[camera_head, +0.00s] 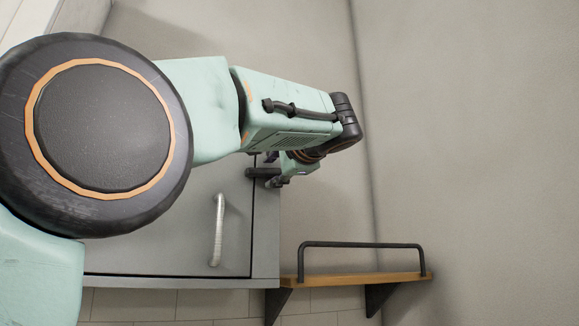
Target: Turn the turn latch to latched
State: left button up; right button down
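A grey cabinet door (165,235) with a pale vertical handle (217,230) fills the lower left. At the door's right edge a small dark bar (259,172), which looks like the turn latch, lies roughly horizontal across the seam between door and frame. My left arm comes in from the left and folds back at its wrist. My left gripper (273,172) is at the dark bar, with dark finger parts above and below its right end. The arm hides part of the gripper, so its opening and any contact are unclear. My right gripper is out of view.
A wooden shelf (355,280) with a black rail (362,244) and black brackets sticks out from the wall, right of the cabinet and below the gripper. The plain wall (470,150) on the right is clear.

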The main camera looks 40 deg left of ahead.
pick_arm(q)
jog(key=shift+w+d, duration=0.15)
jog(key=shift+w, duration=0.25)
jog(key=shift+s+a, duration=0.3)
jog(key=shift+a, duration=0.15)
jog(key=shift+c, duration=0.5)
jog(key=shift+w+d, duration=0.3)
jog(key=c, duration=0.6)
jog(key=shift+s+a, duration=0.1)
jog(key=shift+s, duration=0.05)
grip_shut()
